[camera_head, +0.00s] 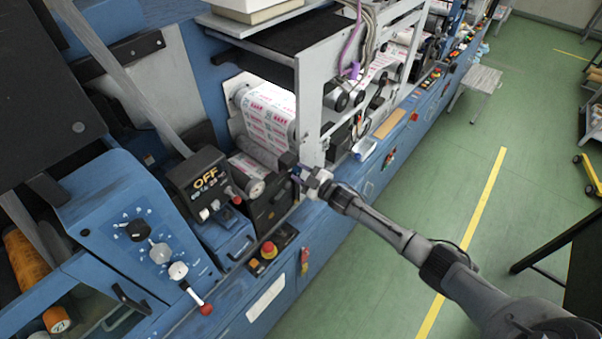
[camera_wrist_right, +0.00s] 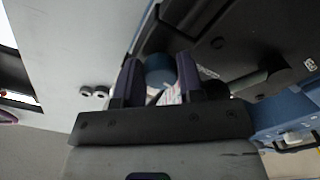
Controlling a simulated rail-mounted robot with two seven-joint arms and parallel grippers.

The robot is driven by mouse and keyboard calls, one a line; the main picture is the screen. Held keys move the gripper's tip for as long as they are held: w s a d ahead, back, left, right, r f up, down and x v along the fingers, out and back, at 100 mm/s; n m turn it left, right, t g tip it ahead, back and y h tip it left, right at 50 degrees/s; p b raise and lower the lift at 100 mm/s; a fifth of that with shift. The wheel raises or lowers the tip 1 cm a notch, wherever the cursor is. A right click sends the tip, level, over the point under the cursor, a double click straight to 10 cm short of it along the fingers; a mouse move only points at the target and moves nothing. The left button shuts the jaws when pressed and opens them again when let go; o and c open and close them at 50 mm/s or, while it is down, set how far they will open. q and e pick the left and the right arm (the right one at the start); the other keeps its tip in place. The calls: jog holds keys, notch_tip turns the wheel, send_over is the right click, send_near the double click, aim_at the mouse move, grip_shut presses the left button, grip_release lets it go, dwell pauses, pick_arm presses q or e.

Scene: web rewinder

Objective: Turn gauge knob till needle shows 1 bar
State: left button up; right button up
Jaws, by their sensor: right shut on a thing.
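My right gripper (camera_head: 297,173) reaches in from the right to the machine's front, by a dark unit below the printed web. In the right wrist view its two dark purple fingers (camera_wrist_right: 159,78) stand on either side of a round blue-grey knob (camera_wrist_right: 159,64) and are shut on it. In the head view the gripper hides most of the knob. A small round gauge with a pale face (camera_head: 255,188) sits just left of the gripper. Its needle is too small to read. My left gripper is not in view.
A box marked OFF (camera_head: 205,180) with small levers stands left of the gauge. A red emergency button (camera_head: 268,249) is below, and a blue knob panel (camera_head: 150,240) is further left. A grey upright plate (camera_head: 310,110) rises close behind the gripper. Open green floor (camera_head: 440,190) lies right.

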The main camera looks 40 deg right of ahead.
jog(key=o, duration=0.6)
jog(key=shift+o, duration=0.2)
jog(key=s+d, duration=0.2)
jog(key=s, duration=1.1)
jog(key=shift+s+d+b, duration=0.3)
jog(key=shift+b, duration=0.1)
